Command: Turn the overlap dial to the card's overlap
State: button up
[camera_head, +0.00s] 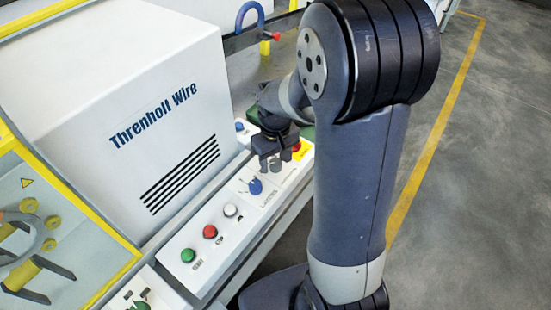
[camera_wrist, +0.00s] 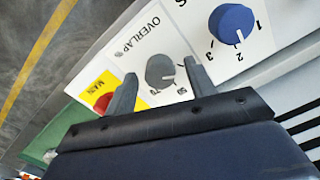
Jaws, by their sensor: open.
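In the wrist view, the grey overlap dial (camera_wrist: 160,71) sits on a white panel (camera_wrist: 150,38) printed "OVERLAP %". A pale mark on the dial points to the right in the picture; the small scale numbers are partly hidden, and I cannot tell its setting. My gripper (camera_wrist: 160,68) is open, with one finger on each side of the dial; I cannot tell whether they touch it. In the head view, my gripper (camera_head: 270,164) is low over the console, and the dial is not clearly seen. No card with an overlap value can be made out.
A blue dial (camera_wrist: 232,24) is close beside the overlap dial. A red main switch (camera_wrist: 104,101) on a yellow plate is on the other side. Green (camera_head: 187,255), red (camera_head: 210,231) and white (camera_head: 230,210) buttons line the console. The white "Threnholt Wire" housing (camera_head: 130,120) rises behind.

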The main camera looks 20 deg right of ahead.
aim_at(276, 162)
notch_tip(276, 162, up, 11)
jog(key=shift+f, duration=0.2)
dwell(0.4)
notch_tip(276, 162, down, 11)
jog(key=shift+r, duration=0.1)
dwell(0.4)
